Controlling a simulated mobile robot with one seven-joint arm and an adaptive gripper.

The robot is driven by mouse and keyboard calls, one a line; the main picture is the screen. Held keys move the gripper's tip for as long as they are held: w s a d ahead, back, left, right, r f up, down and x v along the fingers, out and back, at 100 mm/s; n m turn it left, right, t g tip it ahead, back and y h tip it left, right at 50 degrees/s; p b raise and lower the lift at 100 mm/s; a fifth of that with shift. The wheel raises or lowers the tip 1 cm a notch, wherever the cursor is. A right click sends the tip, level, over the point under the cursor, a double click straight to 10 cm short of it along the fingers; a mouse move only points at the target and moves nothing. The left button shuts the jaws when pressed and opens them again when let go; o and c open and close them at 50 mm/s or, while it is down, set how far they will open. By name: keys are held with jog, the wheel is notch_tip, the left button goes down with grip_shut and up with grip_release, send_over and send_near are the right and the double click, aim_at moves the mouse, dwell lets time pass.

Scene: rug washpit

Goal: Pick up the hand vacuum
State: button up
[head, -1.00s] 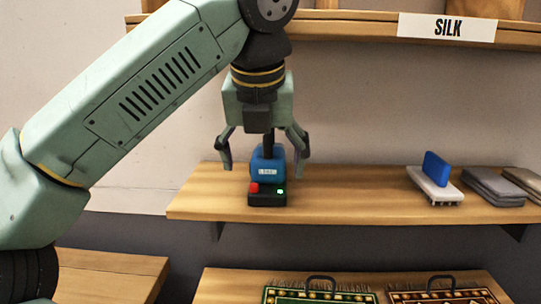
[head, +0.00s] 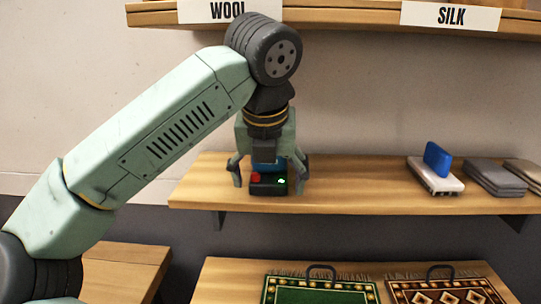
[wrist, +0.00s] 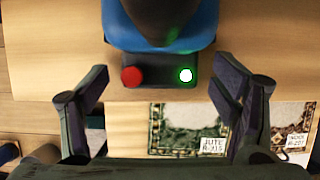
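The hand vacuum is a blue device (head: 268,168) upright in a black dock (head: 268,190) with a red button and a lit green light. It stands near the front of the wooden shelf, mostly hidden behind my gripper's palm in the head view. The wrist view shows its blue body (wrist: 162,38) and dark top at the upper middle. My gripper (head: 268,176) points down over it, fingers spread on its left and right. In the wrist view the gripper's fingers (wrist: 160,88) are apart with nothing clamped; I cannot tell whether they touch the vacuum.
The shelf (head: 350,190) is clear between the vacuum and a white brush-like item (head: 434,178) with a blue block (head: 437,158). Grey folded pieces (head: 494,178) lie farther right. An upper shelf (head: 350,22) carries WOOL and SILK signs. Patterned rug samples (head: 318,290) lie below.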

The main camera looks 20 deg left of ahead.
jog(key=c, duration=1.6)
jog(key=shift+c, duration=0.4)
jog(key=shift+w+r, duration=0.1)
jog(key=shift+r, duration=0.05)
